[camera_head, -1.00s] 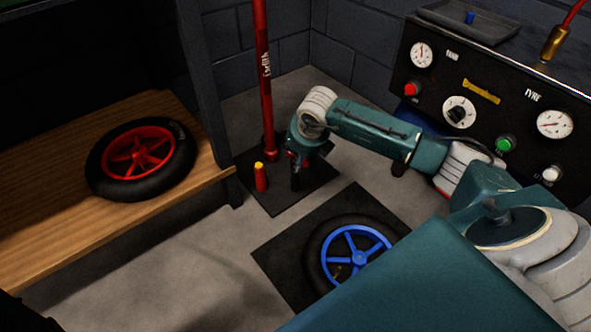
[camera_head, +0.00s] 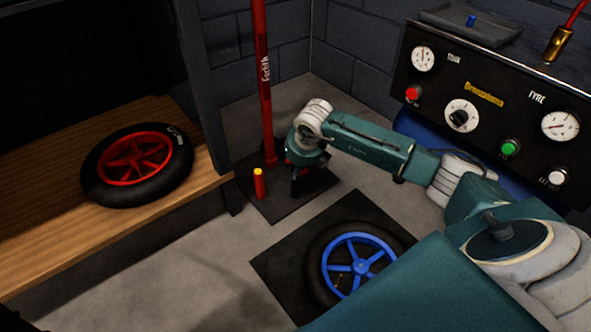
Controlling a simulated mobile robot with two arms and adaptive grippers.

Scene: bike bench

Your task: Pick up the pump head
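A brass fitting (camera_head: 555,43) on the end of a red hose stands on top of the control panel at the upper right; it looks like the pump head. My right gripper (camera_head: 296,187) is far from it, pointing down over the dark mat beside the tall red pole. The fingers are small and dark here, and I cannot tell whether they are open or shut, or whether they hold anything. A short red cylinder with a yellow top (camera_head: 259,184) stands just left of the gripper, apart from it. My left gripper is out of view.
The tall red pole (camera_head: 264,90) stands on a dark mat (camera_head: 280,210). A blue-rimmed wheel (camera_head: 358,262) lies on another mat, partly hidden by my arm. A red-rimmed wheel (camera_head: 135,160) lies on the wooden bench (camera_head: 60,240). The gauge panel (camera_head: 480,100) stands right.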

